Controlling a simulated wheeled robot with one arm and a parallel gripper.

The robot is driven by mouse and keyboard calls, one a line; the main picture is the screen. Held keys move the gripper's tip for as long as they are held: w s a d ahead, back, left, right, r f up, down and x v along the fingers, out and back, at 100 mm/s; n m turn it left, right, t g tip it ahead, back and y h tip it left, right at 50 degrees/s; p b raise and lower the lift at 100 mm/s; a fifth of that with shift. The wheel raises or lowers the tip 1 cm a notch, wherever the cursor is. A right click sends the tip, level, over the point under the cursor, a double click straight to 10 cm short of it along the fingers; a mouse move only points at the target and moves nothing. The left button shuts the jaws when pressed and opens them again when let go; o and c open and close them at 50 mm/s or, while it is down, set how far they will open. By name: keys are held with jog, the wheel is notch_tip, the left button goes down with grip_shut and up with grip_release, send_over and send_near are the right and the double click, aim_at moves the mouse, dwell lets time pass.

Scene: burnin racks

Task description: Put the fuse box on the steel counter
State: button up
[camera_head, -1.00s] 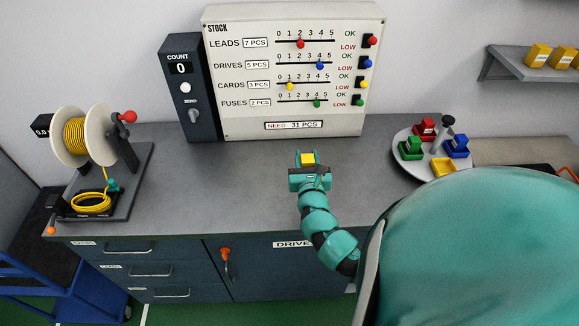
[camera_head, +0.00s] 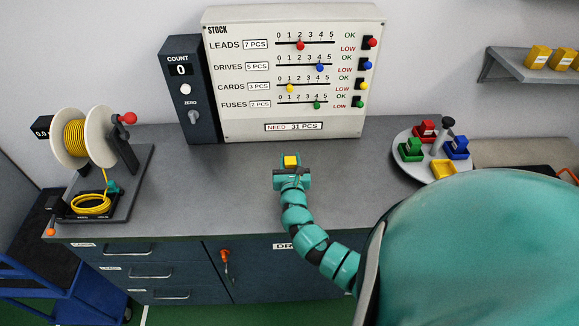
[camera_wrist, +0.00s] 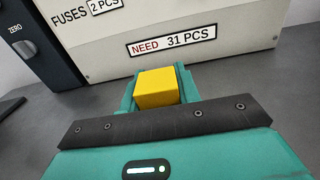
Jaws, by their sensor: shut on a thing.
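My gripper (camera_head: 290,170) is over the grey steel counter (camera_head: 230,190), in front of the stock board. It is shut on a small yellow box (camera_head: 291,161), the fuse box. In the wrist view the yellow box (camera_wrist: 157,87) sits between the teal fingers, with its top and front showing. Its underside is hidden, so I cannot tell whether it touches the counter. The counter also shows in the wrist view (camera_wrist: 270,85) around the gripper.
The stock board (camera_head: 290,75) and count unit (camera_head: 188,85) stand at the back. A wire spool (camera_head: 84,135) is at the left. A round carousel (camera_head: 413,165) with coloured bins stands at the right. A wall shelf (camera_head: 520,68) holds yellow boxes. The counter's middle is clear.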

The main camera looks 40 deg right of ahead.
aim_at(289, 167)
jog(key=shift+w+f, duration=0.15)
jog(key=shift+f, duration=1.45)
jog(key=shift+f+b, duration=0.2)
jog(key=shift+b, duration=0.2)
jog(key=o, duration=1)
jog(key=shift+c, duration=0.2)
